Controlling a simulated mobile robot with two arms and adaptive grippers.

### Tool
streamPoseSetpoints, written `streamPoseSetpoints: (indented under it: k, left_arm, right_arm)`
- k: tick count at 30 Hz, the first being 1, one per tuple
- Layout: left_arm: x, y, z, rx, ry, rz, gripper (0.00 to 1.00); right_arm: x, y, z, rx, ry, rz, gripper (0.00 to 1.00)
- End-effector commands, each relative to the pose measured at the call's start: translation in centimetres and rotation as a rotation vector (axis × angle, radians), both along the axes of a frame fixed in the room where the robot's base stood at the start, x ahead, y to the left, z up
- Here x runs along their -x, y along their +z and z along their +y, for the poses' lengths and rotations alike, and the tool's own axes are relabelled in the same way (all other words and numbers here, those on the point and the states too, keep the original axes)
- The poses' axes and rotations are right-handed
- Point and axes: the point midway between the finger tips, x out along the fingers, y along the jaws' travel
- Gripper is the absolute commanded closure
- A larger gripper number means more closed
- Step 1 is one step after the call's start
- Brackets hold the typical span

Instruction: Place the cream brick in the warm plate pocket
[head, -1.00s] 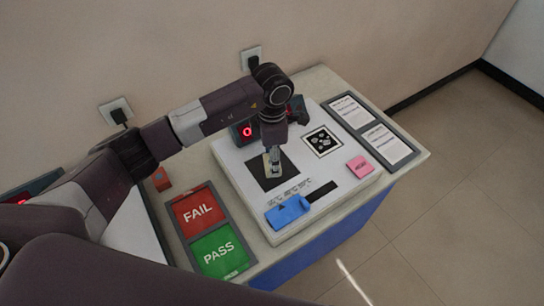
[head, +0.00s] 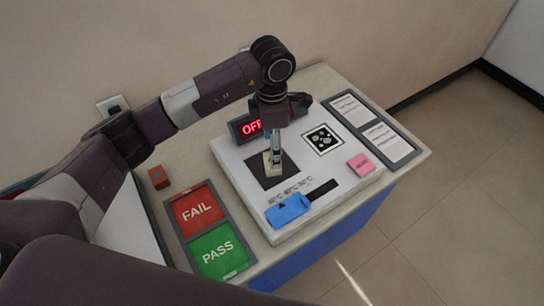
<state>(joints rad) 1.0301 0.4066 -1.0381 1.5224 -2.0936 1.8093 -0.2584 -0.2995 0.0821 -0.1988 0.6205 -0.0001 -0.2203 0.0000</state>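The cream brick (head: 272,169) is a small pale block in the black square pocket area (head: 262,178) of the white plate unit. It looks upright, but I cannot tell how its base sits. My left gripper (head: 276,154) points down right above the brick, with its narrow fingertips at the brick's upper part. Whether the fingers grip it or stand apart is too small to tell. My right gripper is not in view.
A red display reading OFF (head: 250,128) stands behind the pocket, partly hidden by my arm. A blue block (head: 288,211) and a pink block (head: 360,163) lie on the unit. FAIL (head: 196,210) and PASS (head: 219,250) pads lie left. An orange-red block (head: 158,178) is farther left.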

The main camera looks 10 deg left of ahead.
Motion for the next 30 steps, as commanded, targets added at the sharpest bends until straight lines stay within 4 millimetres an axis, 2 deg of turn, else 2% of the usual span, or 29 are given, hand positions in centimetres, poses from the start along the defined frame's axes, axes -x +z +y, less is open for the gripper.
streamPoseSetpoints:
  k: [1, 6, 12, 17, 30]
  left_arm:
    - [-0.2, 0.9, 0.0, 0.001, -0.001, -0.007, 0.37]
    - [-0.1, 4.4, 0.0, -0.001, 0.0, -0.004, 0.37]
    - [0.0, 6.9, 0.0, 0.0, 0.0, -0.002, 0.37]
    - [0.1, 7.5, 0.0, -0.001, 0.0, 0.001, 0.37]
    - [0.1, 7.4, 0.0, -0.001, 0.0, 0.001, 0.37]
  right_arm:
    - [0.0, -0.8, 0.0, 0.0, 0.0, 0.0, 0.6]
    - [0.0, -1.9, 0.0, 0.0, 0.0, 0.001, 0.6]
    - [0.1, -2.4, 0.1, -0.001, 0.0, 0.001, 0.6]
    - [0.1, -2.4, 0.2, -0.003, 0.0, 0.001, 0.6]
    - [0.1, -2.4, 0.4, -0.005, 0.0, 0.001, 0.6]
